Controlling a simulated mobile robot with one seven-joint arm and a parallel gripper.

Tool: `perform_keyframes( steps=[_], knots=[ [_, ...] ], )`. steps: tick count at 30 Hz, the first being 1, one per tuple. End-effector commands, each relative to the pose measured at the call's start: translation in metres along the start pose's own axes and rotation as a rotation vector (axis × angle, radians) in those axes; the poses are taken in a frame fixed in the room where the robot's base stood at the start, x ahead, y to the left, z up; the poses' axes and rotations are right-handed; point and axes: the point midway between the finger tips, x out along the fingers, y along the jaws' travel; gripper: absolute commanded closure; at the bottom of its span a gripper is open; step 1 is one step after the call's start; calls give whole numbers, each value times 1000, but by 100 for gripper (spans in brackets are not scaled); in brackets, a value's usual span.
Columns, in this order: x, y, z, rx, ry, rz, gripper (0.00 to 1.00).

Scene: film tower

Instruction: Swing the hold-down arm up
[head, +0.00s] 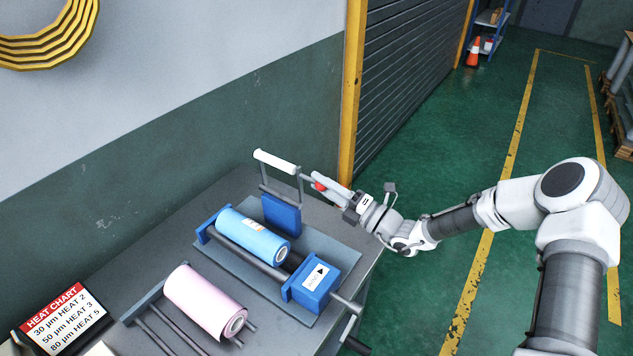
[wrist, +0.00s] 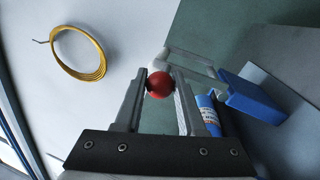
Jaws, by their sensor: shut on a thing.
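The hold-down arm (head: 264,177) is a grey bar frame with a white roller (head: 275,161) across its end. It rises steeply from a blue block (head: 281,214), with the roller well above and apart from the blue film roll (head: 253,236). My gripper (head: 319,183) comes in from the right and is shut on the arm's red ball knob (wrist: 159,85), which sits between the two fingertips in the wrist view. In the head view the knob is partly hidden by the fingers. The frame also shows in the wrist view (wrist: 190,63), running right from the knob to the blue block.
A pink film roll (head: 205,301) lies on rods at the front of the grey bench. A blue box with an arrow label (head: 313,284) stands near the bench's right edge. A heat chart (head: 62,315) is at left. The wall is close behind; green floor is open at right.

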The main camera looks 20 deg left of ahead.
Motion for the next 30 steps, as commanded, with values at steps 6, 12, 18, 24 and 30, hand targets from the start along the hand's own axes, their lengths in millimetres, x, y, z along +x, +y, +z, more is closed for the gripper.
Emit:
perform_keyframes(
  steps=[6, 12, 18, 24, 30],
  knots=[
    [0, -3, 12, 108, -24, -3, 100],
    [0, -6, 16, 162, -33, -6, 100],
    [-1, -8, 18, 180, -37, -7, 100],
    [-1, -8, 18, 181, -38, -8, 100],
    [-1, -8, 18, 180, -38, -8, 46]
  ],
)
